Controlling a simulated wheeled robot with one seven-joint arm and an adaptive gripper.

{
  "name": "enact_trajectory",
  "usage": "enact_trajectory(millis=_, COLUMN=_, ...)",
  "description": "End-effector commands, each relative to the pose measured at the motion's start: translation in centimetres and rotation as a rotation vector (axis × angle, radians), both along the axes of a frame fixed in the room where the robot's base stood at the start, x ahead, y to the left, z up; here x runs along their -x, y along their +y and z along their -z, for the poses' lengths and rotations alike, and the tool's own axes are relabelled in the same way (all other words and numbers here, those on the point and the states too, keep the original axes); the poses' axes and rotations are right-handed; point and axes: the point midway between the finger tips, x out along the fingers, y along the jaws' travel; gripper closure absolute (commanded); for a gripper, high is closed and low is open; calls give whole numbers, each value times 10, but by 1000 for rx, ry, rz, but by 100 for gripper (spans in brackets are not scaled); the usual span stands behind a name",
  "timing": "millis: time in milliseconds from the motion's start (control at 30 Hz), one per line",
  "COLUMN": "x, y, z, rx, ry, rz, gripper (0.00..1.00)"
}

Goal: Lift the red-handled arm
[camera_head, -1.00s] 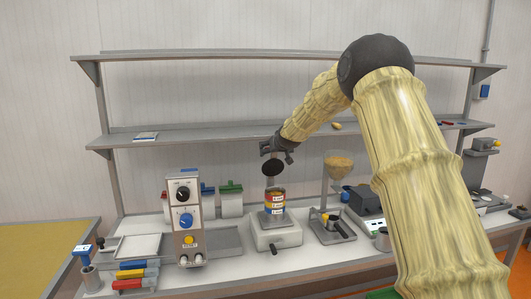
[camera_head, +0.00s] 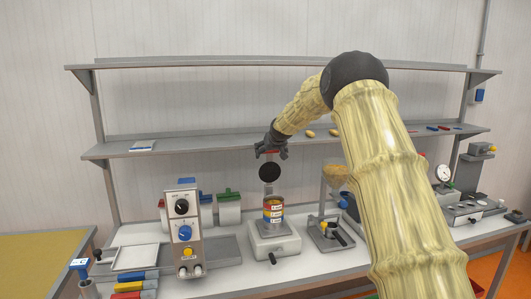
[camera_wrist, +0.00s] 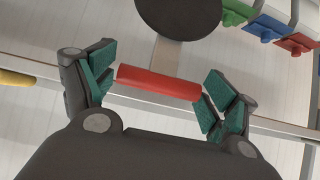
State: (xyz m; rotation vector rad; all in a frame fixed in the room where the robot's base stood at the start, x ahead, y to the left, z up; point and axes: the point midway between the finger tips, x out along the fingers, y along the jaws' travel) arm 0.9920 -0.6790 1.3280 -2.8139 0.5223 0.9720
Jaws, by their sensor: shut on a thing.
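The red handle (camera_wrist: 158,82) lies lengthwise between the green finger pads of my gripper (camera_wrist: 162,84) in the wrist view, an end at each pad. My gripper (camera_head: 270,147) is shut on it, and a sliver of red shows under the fingers in the head view. A round black disc (camera_head: 269,172) hangs below the gripper; it also shows at the top of the wrist view (camera_wrist: 180,12). A pale strip joins the disc side to the handle. The disc is above a banded red, yellow and blue container (camera_head: 273,212) on a white base unit (camera_head: 275,240).
A grey control box (camera_head: 184,228) with knobs stands left of the base unit. A funnel stand (camera_head: 325,205) is to its right. Shelves (camera_head: 200,147) run behind my gripper. Green, blue and red bins are at the back left.

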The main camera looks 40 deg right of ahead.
Motion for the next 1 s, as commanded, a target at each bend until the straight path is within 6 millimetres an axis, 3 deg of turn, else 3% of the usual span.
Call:
enact_trajectory(millis=333, x=0, y=-2, z=-3, rx=1, ry=-6, rz=3, gripper=57)
enact_trajectory(millis=367, x=0, y=-2, z=-3, rx=1, ry=-6, rz=3, gripper=9)
enact_trajectory(millis=400, x=0, y=-2, z=-3, rx=1, ry=-6, rz=3, gripper=2)
enact_trajectory(millis=1000, x=7, y=4, z=-9, rx=0, ry=-3, rz=-2, gripper=0)
